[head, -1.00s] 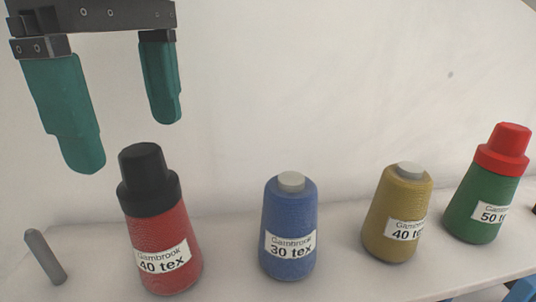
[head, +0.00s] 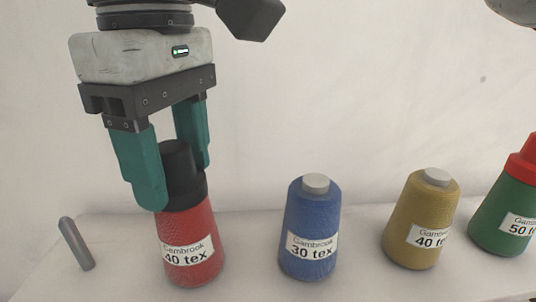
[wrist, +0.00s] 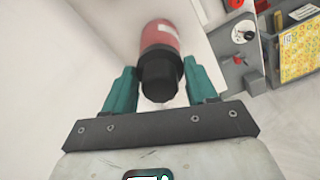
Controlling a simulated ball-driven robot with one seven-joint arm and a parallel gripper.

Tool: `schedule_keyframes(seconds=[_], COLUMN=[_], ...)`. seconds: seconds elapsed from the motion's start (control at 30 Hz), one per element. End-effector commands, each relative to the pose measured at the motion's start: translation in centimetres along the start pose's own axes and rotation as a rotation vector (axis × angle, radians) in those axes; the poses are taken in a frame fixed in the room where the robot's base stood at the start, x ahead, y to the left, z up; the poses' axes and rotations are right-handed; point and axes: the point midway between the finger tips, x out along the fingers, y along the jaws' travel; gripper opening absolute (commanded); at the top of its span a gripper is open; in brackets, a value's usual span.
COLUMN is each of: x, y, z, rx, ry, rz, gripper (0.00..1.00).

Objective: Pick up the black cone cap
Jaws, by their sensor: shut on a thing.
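The black cone cap (head: 180,165) sits on top of the red thread cone (head: 190,243), which stands upright on the pale shelf and is labelled 40 tex. My gripper (head: 178,185) has come down over the cap, with one teal finger on each side, and is shut on it. The left finger hides part of the cap in the head view. In the wrist view the cap (wrist: 158,80) lies between the two fingers, with the red cone (wrist: 160,36) beyond it.
A blue cone (head: 310,230) stands to the right, then a mustard cone (head: 421,222) and a green cone (head: 506,215) with a red cap (head: 526,160). A pale wall rises behind the shelf (head: 350,284).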

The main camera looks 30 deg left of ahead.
Motion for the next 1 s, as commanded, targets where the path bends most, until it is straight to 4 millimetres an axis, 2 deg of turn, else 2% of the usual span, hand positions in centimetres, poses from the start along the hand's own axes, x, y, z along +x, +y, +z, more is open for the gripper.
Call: schedule_keyframes(seconds=[0.03,0.27,0.57,1.0], x=[0.0,0.0,-0.2,-2.6], y=[0.0,0.0,0.0,0.6], z=[0.0,0.0,0.0,0.1], rx=[0.000,0.000,0.000,0.001], ry=[0.000,0.000,0.000,0.000], rz=[0.000,0.000,0.000,-0.001], gripper=[0.47,0.27,0.27,0.27])
